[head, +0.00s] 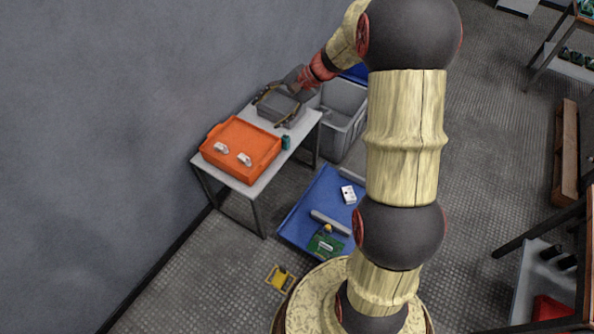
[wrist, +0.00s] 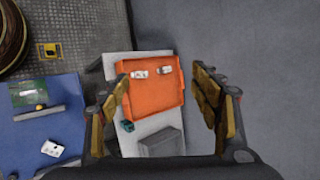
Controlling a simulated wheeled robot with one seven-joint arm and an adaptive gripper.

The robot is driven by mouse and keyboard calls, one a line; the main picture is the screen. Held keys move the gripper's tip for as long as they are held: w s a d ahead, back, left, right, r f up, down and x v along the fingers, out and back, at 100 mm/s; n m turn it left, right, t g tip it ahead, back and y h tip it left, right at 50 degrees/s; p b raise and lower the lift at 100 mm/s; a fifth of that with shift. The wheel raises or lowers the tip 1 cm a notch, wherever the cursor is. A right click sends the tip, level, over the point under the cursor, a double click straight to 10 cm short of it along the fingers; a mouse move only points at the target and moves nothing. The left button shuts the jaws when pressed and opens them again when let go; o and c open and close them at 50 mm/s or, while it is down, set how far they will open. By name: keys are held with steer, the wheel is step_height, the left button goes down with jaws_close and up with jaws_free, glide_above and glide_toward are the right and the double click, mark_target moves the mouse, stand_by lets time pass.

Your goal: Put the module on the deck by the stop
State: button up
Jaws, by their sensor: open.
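Two small white parts (head: 233,154), possibly modules, lie in an orange tray (head: 215,133) on a pale table (head: 243,186); they also show in the wrist view (wrist: 152,73). I cannot tell for certain which part is the module. A blue deck (head: 300,219) sits low to the right of the table.
A grey box (head: 288,112) stands at the table's far end, under my gripper. A small teal object (head: 286,142) stands beside the tray. A grey bin (head: 343,108) is behind the table. A yellow item (head: 280,279) lies on the floor. A wall rises at left.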

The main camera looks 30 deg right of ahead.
steer(key=s+a+r+n+g+h, duration=0.1)
steer(key=s+a+r+n, duration=0.2)
steer(key=s+a+r, duration=0.4)
steer(key=s+a+r+n+t+h, duration=0.1)
steer(key=s+r+n+h, duration=0.2)
steer(key=s, duration=0.9)
steer(key=s+a+r+n+t+h, duration=0.1)
steer(key=s+r+n+h, duration=0.2)
steer(key=s, duration=1)
steer(key=shift+a+r+n, duration=0.25)
steer(key=shift+r+n, duration=0.35)
steer(key=shift+n, duration=1.1)
